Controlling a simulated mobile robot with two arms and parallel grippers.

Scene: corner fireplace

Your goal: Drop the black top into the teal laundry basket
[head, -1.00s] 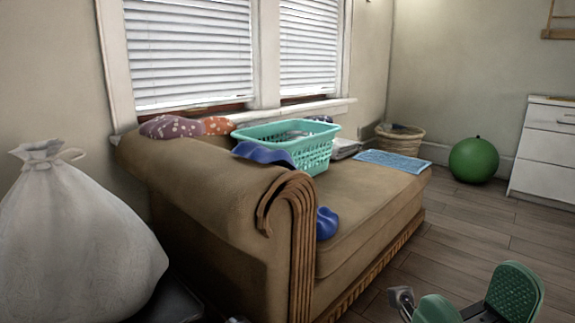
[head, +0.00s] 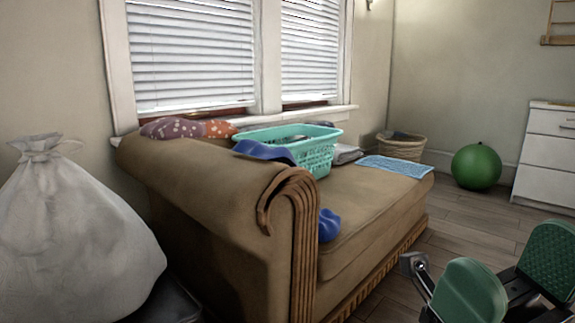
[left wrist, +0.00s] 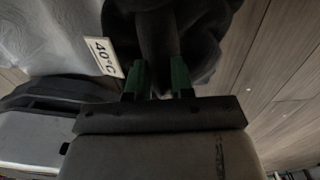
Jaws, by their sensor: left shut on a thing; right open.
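The teal laundry basket (head: 322,152) stands upright on the brown chaise in the head view, and some items show inside it. A blue cloth (head: 264,151) lies by its left side, on the chaise arm. In the left wrist view, the dark, nearly black top (left wrist: 200,38) hangs between the green fingers of my left gripper (left wrist: 158,78), which is shut on it. My left gripper and the top do not show in the head view. My right gripper (head: 508,280) is open and empty at the lower right, over the floor, away from the basket.
The chaise's raised arm (head: 210,180) stands in front of the basket. Another blue item (head: 329,225) lies on the seat behind it. A white sack (head: 75,235) stands at left. A green ball (head: 476,166) and wicker basket (head: 404,148) are at the back. Floor is clear right of the chaise.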

